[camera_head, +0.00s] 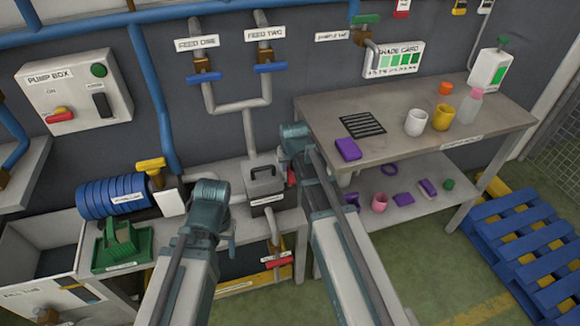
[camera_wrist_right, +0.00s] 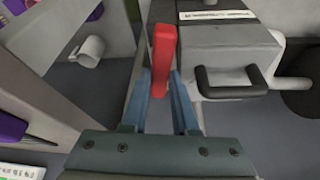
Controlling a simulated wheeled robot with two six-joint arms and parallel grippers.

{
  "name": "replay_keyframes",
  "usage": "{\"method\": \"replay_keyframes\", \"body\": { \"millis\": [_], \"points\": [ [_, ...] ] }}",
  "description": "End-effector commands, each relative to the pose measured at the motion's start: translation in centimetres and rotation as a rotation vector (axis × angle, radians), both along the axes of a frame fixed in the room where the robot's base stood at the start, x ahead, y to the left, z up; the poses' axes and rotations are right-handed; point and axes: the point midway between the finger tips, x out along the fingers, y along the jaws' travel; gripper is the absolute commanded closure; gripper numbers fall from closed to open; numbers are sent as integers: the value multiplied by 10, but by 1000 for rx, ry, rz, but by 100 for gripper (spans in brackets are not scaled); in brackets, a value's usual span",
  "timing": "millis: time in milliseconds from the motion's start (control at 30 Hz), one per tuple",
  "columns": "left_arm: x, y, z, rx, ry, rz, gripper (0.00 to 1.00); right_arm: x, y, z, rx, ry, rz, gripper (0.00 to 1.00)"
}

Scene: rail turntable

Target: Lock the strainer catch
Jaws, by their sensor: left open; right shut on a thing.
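The strainer box (camera_head: 264,187) is a grey box with a black handle on its lid, standing on the bench left of the steel table. In the right wrist view its lid (camera_wrist_right: 220,50) and handle (camera_wrist_right: 232,85) lie right of my fingers. The catch is a red lever (camera_wrist_right: 162,58) at the box's side; only a sliver of red (camera_head: 291,177) shows in the head view. My right gripper (camera_wrist_right: 161,90) is shut on the red lever, one blue finger on each side. My left gripper (camera_head: 228,238) is open, left of the box; its fingertips are mostly hidden.
A red-handled valve (camera_head: 278,260) sits below the box. Blue discs (camera_head: 108,197) and a green holder (camera_head: 122,243) stand to the left. The steel table (camera_head: 420,137) with cups and a purple block (camera_head: 348,149) is close right of my right arm.

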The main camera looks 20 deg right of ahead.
Motion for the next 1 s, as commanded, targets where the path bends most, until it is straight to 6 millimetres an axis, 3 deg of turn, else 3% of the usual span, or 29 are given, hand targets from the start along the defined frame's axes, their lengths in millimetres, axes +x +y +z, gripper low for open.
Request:
{"method": "replay_keyframes", "body": {
  "millis": [367,1000],
  "points": [
    [0,0,0,0,0,0,40,1,2,0,-1,1,-164,100],
    [0,0,0,0,0,0,40,4,5,0,-1,1,-767,100]
  ]
}}
